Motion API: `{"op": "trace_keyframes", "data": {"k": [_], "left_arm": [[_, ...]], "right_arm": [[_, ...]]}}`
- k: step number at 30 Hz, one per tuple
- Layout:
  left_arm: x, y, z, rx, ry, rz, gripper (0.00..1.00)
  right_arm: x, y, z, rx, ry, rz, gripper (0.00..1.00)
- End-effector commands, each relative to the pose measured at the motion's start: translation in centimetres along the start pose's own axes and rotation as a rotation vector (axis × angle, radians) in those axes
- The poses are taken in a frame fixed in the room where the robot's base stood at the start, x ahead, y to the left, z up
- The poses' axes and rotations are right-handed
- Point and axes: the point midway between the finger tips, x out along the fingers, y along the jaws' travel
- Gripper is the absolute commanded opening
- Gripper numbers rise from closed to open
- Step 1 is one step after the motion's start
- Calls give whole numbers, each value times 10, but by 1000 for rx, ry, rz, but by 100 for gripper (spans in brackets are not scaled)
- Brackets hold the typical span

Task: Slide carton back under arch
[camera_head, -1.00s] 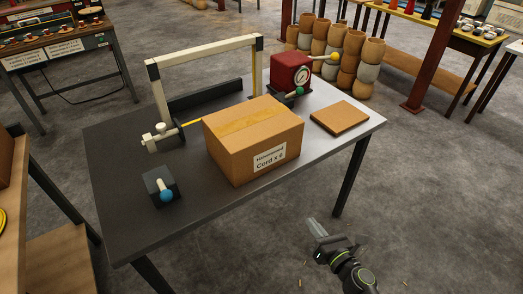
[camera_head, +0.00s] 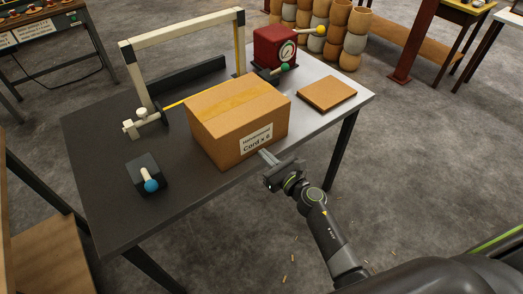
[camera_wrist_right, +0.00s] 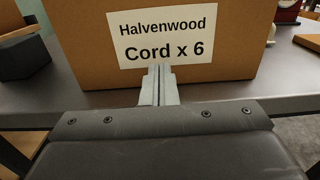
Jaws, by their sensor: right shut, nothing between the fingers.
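The carton (camera_head: 215,141) is a closed, taped brown box with a white label reading "Halvenwood Cord x 6". It stands on the dark table (camera_head: 95,205) near the front edge. The arch (camera_head: 188,33), a cream frame with black corners, stands behind it, with a yellow line on the table at its foot. My right gripper (camera_head: 266,156) is shut and empty at the carton's front face, just below the label. In the right wrist view the closed fingers (camera_wrist_right: 159,82) point at the carton's front (camera_wrist_right: 88,65); I cannot tell whether they touch. My left gripper is not in view.
A red box with a dial (camera_head: 275,46) and a flat brown slab (camera_head: 327,93) are on the table right of the carton. A dark block with a blue-knobbed lever (camera_head: 147,174) sits at front left. A cream clamp-like fitting (camera_head: 142,122) stands by the arch's left post.

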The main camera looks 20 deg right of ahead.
Motion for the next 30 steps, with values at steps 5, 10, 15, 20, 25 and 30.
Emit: {"op": "trace_keyframes", "data": {"k": [5, 10, 15, 20, 25, 30], "left_arm": [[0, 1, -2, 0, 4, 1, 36], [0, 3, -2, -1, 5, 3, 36], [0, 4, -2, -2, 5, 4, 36], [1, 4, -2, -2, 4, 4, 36], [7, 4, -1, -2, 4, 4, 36], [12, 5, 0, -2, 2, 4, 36]], "right_arm": [[19, 0, 0, 2, -1, 0, 0], [24, 0, 0, 2, 0, 0, 0], [24, 0, 0, 2, 0, 0, 0], [25, 0, 0, 2, 0, 0, 0], [41, 0, -1, 2, -2, 1, 0], [60, 0, -1, 2, -2, 0, 0]]}}
